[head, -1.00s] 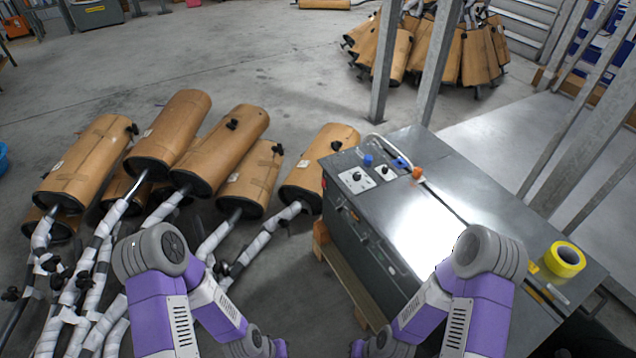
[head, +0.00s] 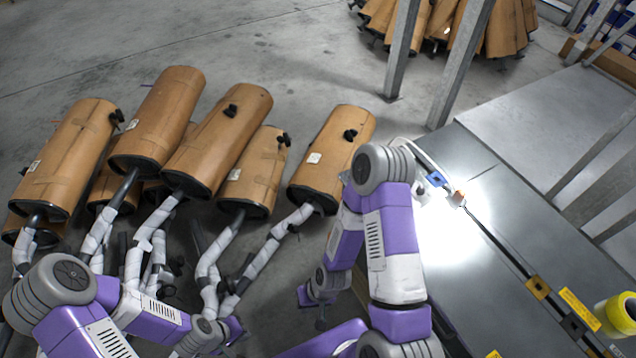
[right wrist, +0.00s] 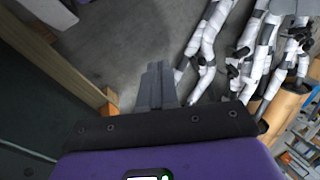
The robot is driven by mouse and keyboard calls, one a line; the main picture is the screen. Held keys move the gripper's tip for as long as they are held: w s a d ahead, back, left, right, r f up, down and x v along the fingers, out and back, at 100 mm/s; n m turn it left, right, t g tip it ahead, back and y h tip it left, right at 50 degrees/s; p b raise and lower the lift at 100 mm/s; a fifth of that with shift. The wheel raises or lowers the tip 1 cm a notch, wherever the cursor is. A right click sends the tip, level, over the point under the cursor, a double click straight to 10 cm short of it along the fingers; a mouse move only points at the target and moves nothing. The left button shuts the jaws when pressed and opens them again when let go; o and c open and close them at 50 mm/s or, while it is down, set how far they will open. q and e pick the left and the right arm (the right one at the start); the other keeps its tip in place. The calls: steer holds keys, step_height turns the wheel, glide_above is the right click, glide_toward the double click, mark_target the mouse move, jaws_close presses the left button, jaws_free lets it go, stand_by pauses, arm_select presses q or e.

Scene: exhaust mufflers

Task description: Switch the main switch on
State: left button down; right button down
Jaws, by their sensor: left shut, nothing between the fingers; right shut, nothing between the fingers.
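The grey metal cabinet (head: 500,265) stands at the right in the head view. My raised right arm covers its near-left corner, where the control panels and knobs are, so the main switch is hidden. My right gripper (right wrist: 155,88) is shut and empty, its grey fingers together in the right wrist view. It is low beside the cabinet's left side, over the floor, touching nothing that I can see. My left gripper (head: 235,328) shows only as a purple hand at the bottom of the head view, left of the right one; its fingers are hidden.
Several brown mufflers (head: 217,140) with wrapped pipes lie on the floor at the left. Steel posts (head: 402,48) rise behind the cabinet. A yellow tape roll (head: 622,313) is at the right edge. A wooden pallet (right wrist: 107,103) shows beside the right gripper. Concrete floor at top left is clear.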

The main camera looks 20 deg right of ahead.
steer(key=w+d+f+n, duration=0.2)
steer(key=w+n, duration=0.1)
steer(key=w, duration=1.2)
arm_select(q)
steer(key=shift+w+f+b, duration=0.15)
steer(key=shift+f+b, duration=0.45)
steer(key=shift+b, duration=0.05)
arm_select(e)
steer(key=w+d+r+h, duration=0.4)
steer(key=w+d, duration=0.3)
steer(key=d, duration=0.1)
steer(key=w+d+r+h, duration=0.4)
steer(key=w+d, duration=0.4)
steer(key=shift+w+d, duration=0.3)
steer(key=shift+d, duration=0.1)
